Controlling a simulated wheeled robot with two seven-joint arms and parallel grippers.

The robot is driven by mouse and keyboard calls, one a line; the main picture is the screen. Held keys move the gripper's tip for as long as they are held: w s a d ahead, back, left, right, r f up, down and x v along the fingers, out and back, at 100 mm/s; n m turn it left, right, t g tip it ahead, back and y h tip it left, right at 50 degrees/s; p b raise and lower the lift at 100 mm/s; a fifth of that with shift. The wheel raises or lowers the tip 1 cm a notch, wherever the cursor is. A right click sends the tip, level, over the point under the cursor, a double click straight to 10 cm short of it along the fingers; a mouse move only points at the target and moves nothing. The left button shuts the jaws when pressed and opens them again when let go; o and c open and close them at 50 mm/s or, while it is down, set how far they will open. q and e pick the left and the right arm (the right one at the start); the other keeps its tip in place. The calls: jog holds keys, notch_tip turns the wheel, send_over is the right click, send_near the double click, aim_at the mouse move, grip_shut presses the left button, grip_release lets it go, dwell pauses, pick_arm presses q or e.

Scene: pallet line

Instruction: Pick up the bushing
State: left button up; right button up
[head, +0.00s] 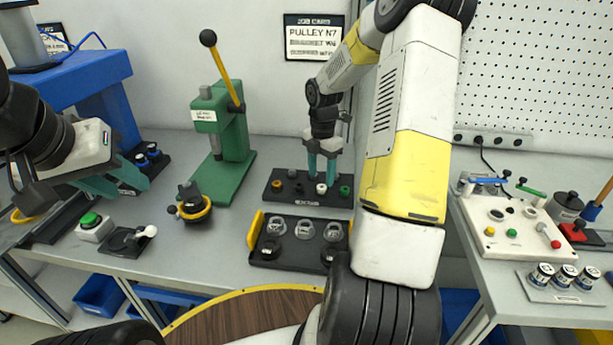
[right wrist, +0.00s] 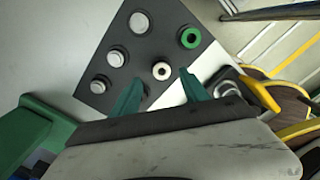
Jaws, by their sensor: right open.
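A black tray marked EXTRAS (head: 310,201) holds several small round parts. A white ring-shaped part, which looks like the bushing (head: 321,188), stands upright in it between a dark part and a green ring (head: 345,191). My right gripper (head: 321,176) points down just above the white ring, open and empty. In the right wrist view the white bushing (right wrist: 161,71) shows between the two teal fingertips (right wrist: 159,79), with the green ring (right wrist: 190,38) to its upper right. My left gripper (head: 131,188) is open and empty at the left, far from the tray.
A green press (head: 232,150) with a yellow lever stands left of the tray. A black tray with yellow ends (head: 290,262) and several grey parts lies in front. A green button box (head: 95,227) is at left; a white control panel (head: 510,235) is at right.

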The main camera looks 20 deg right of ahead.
aim_at(322, 186)
jog(key=shift+s+d+f, duration=0.15)
jog(key=shift+f, duration=1.75)
grip_shut()
jog(key=shift+r, duration=0.15)
